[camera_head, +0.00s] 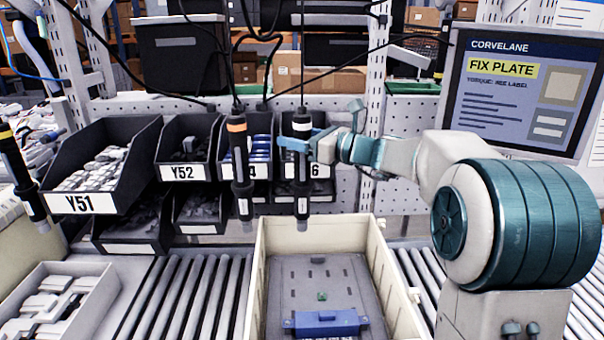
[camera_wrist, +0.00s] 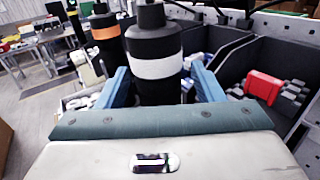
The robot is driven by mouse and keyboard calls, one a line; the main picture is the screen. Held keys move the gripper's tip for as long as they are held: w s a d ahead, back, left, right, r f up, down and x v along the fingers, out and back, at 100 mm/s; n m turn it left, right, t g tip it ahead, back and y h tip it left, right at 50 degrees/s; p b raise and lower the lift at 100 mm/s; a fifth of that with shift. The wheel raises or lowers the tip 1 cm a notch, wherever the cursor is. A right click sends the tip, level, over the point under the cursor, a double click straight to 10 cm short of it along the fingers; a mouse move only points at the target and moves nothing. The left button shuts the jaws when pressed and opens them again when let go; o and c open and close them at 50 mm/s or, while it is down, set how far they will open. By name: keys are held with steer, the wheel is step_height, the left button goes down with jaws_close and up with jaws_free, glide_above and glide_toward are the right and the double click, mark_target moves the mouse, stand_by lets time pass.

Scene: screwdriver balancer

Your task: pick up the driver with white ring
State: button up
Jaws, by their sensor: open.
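The driver with the white ring (camera_head: 302,170) hangs upright from a cable, black with a white band near its top. It also shows close up in the wrist view (camera_wrist: 153,60). My gripper (camera_head: 296,143) is at the height of its white ring, reaching in from the right. In the wrist view my gripper's two blue fingers (camera_wrist: 157,88) stand on either side of the driver's body, with a visible gap on at least the right side. The jaws are open.
A driver with an orange ring (camera_head: 238,165) hangs close on the left; another with a yellow ring (camera_head: 20,175) hangs far left. Labelled bins (camera_head: 100,165) stand behind. A cream crate (camera_head: 262,265) with a blue part (camera_head: 326,322) sits below on rollers (camera_head: 190,290).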

steer(key=shift+w+a, duration=0.2)
steer(key=shift+a, duration=0.2)
steer(key=shift+r, duration=0.1)
jaws_close()
steer(key=shift+r, duration=0.1)
